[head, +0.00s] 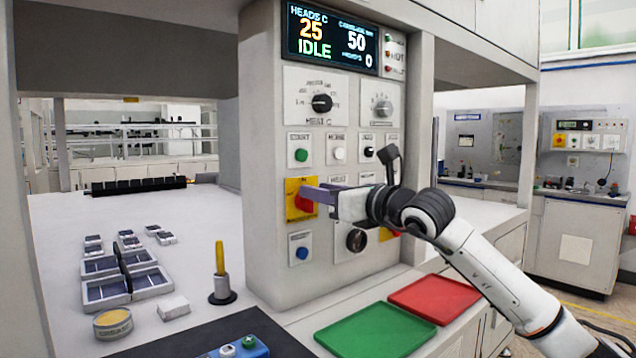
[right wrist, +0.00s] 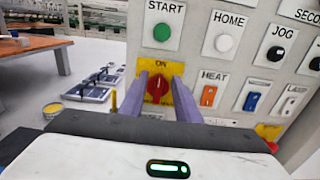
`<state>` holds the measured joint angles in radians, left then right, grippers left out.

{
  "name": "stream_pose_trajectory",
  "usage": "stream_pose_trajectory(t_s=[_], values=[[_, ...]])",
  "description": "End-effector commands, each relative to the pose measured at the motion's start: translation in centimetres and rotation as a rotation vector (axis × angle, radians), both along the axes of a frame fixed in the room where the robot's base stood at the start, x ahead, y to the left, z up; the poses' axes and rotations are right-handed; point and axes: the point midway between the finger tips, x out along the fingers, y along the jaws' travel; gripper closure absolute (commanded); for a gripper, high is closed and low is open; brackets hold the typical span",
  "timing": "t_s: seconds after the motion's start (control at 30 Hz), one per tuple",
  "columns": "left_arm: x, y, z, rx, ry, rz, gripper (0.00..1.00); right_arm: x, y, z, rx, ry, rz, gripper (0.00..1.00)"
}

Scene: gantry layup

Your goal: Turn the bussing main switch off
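A red rotary switch (right wrist: 158,88) sits on a yellow plate (head: 292,187) on the control panel's left side. "ON" is printed above its knob in the right wrist view. The knob's grip looks roughly upright, tilted a little. My right gripper (head: 312,194) is at the switch, its purple-grey fingers pointing at the panel. In the right wrist view the open fingers (right wrist: 158,92) stand left and right of the red knob, with gaps visible. Whether they touch it cannot be told. The lower part of the plate is partly hidden. My left gripper is not in view.
A green START button (right wrist: 162,32) is just above the switch, and HEAT (right wrist: 208,95) and other switches are to its right. A blue button (head: 302,253) is below. Green (head: 375,332) and red (head: 434,298) trays lie in front. The display (head: 331,40) reads IDLE.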

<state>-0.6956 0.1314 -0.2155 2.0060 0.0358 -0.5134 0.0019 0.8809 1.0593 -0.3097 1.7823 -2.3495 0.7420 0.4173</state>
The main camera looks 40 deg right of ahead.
Motion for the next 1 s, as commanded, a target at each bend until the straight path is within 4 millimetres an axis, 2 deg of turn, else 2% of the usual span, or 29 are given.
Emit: stream_pose_trajectory(t_s=[0.13, 0.37, 0.4, 0.57, 0.6, 1.0], values=[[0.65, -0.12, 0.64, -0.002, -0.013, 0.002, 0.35, 0.82, 0.11, 0.01, -0.001, 0.0, 0.0, 0.7], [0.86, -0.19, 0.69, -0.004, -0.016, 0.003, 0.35, 0.9, 0.14, -0.07, -0.002, 0.0, 0.001, 0.7], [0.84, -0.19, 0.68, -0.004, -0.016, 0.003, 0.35, 0.89, 0.14, -0.07, -0.002, 0.0, 0.001, 0.72], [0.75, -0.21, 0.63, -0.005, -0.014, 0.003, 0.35, 0.87, 0.13, -0.06, -0.001, 0.0, 0.001, 0.99], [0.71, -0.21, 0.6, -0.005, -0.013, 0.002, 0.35, 0.87, 0.13, -0.06, -0.001, 0.0, 0.001, 1.0], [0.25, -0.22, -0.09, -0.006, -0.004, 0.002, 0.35, 0.86, 0.32, -0.12, -0.059, -0.006, 0.002, 1.0]])
